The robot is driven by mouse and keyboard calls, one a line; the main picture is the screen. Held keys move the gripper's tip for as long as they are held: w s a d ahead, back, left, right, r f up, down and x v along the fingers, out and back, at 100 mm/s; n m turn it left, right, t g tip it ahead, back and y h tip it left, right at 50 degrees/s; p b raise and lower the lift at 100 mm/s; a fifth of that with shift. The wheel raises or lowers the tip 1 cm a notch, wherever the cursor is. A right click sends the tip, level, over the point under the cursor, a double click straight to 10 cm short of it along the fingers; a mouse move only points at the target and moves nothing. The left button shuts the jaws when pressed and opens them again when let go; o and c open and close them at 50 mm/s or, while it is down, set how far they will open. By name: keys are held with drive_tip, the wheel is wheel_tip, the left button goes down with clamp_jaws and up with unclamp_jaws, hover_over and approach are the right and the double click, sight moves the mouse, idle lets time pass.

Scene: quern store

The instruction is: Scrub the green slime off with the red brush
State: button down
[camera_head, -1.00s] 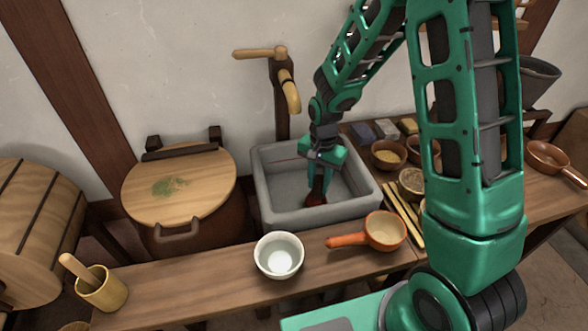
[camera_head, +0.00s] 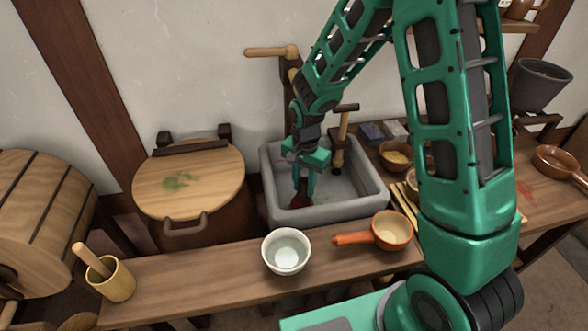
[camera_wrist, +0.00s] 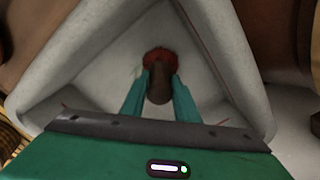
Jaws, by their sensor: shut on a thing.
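My gripper (camera_head: 303,188) points down into the grey stone basin (camera_head: 372,198) and is shut on the brown handle (camera_wrist: 159,85) of the red brush. The red brush head (camera_head: 300,202) is low in the left front part of the basin. In the wrist view the red bristles (camera_wrist: 160,56) are at or close to the basin floor; contact is unclear. A faint green tint (camera_wrist: 137,71) shows beside the brush head. A green patch (camera_head: 177,181) also lies on the round wooden lid (camera_head: 215,170), left of the basin. Floor under the brush is hidden.
A wooden tap (camera_head: 270,51) rises behind the basin. A white bowl (camera_head: 286,252) and an orange-handled pan (camera_head: 392,230) stand on the bench in front. A wooden tool (camera_head: 341,140) stands at the basin's back. Small bowls (camera_head: 396,156) stand to the right.

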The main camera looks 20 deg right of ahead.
drive_tip(key=shift+a+f, duration=0.15)
drive_tip(key=shift+a, duration=0.25)
drive_tip(key=shift+d, duration=0.4)
drive_tip(key=d, duration=0.4)
drive_tip(key=shift+s+d+f, duration=0.1)
drive_tip(key=shift+d, duration=0.75)
drive_tip(key=shift+s+d, duration=0.1)
drive_tip(key=shift+d, duration=0.6)
wheel_tip(320, 180, up, 8)
drive_tip(key=shift+d+f, duration=0.25)
drive_tip(key=shift+d, duration=0.15)
